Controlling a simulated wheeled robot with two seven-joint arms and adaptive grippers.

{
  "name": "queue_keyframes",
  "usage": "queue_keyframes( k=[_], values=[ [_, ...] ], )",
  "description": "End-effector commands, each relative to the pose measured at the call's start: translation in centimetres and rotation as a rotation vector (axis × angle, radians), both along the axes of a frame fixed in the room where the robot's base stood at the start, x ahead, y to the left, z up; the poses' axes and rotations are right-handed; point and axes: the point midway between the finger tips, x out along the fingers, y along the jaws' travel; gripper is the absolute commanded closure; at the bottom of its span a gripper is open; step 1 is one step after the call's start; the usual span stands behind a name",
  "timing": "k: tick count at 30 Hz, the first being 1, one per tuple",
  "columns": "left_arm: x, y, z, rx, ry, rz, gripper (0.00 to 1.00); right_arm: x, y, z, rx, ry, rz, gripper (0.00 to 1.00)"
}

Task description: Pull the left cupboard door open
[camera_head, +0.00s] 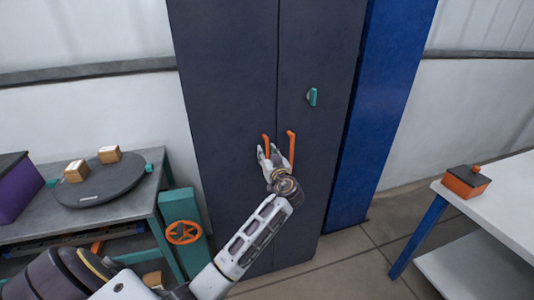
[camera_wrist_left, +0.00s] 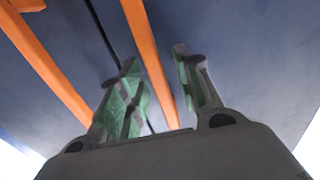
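The dark cupboard (camera_head: 228,75) has two doors that meet at a vertical seam, and both look shut. The left door's orange handle (camera_head: 266,142) rises behind my left gripper (camera_head: 267,152). The right door's orange handle (camera_head: 291,149) is just right of the gripper. In the left wrist view, my left gripper (camera_wrist_left: 158,75) has its fingers spread, with one orange bar (camera_wrist_left: 150,62) running between them. It appears to be the left handle; I cannot tell whether the fingers touch it. A second orange bar (camera_wrist_left: 45,62) lies outside the fingers. My right gripper is not in view.
A white table (camera_head: 500,205) with an orange box stands at right.

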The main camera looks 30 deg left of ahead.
Motion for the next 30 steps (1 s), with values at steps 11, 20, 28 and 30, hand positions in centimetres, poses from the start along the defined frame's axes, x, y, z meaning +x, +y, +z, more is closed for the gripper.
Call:
queue_keyframes(
  k=[11, 20, 28, 30],
  values=[
    [0.1, 0.2, 0.0, 0.0, 0.0, 0.0, 0.71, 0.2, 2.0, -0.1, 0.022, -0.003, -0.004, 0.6],
    [0.1, 0.1, 0.0, 0.001, 0.001, 0.0, 1.0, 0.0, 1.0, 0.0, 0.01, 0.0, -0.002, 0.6],
    [0.1, 0.1, 0.0, 0.001, 0.001, -0.001, 1.0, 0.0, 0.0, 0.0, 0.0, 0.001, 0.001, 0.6],
    [0.2, 0.1, 0.0, 0.001, 0.001, -0.004, 1.0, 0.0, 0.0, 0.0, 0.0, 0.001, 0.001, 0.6]
  ],
)
